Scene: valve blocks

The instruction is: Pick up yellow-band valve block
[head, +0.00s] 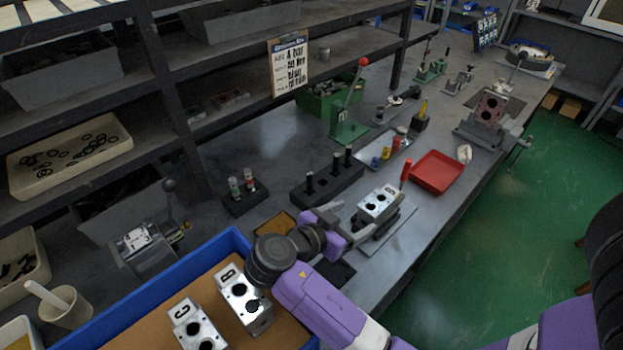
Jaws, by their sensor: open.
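No yellow band can be made out on any valve block at this size. One silver block (377,204) with dark round bores sits in a fixture on the bench, right of my gripper. My gripper (339,222) is open and seems empty, close to the left of the fixture block; contact cannot be told.
A black holder (325,186) with dark pegs stands behind my gripper. A red tray (437,172), a green lever press (349,127) and a vise with a reddish block (488,110) are farther along the bench. Shelves (230,68) line the left; green floor (480,235) lies open at right.

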